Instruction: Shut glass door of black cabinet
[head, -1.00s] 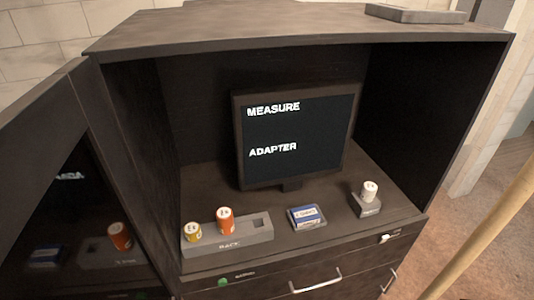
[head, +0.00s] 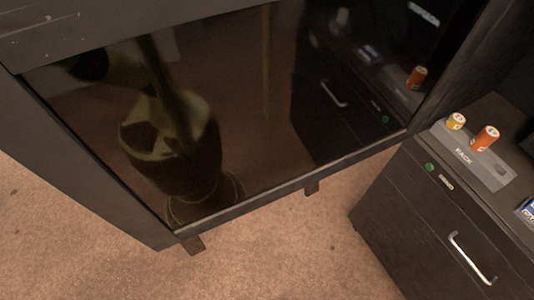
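The glass door (head: 235,95) of the black cabinet (head: 395,215) stands open. It fills the upper left and middle of the head view, with a dark frame around a dark, mirror-like pane. Its right side meets the cabinet at the upper right. Its free side is at the left. The pane reflects a pale green and dark robot shape, the floor and the cabinet's front. My gripper is not directly in view, so its opening cannot be seen.
A grey rack (head: 480,165) holds a yellow cell (head: 456,121) and an orange cell (head: 485,138) inside the cabinet's front edge. A blue box (head: 527,211) is cut off at the right. A drawer handle (head: 470,258) sticks out below. Brown floor (head: 285,245) before the door is clear.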

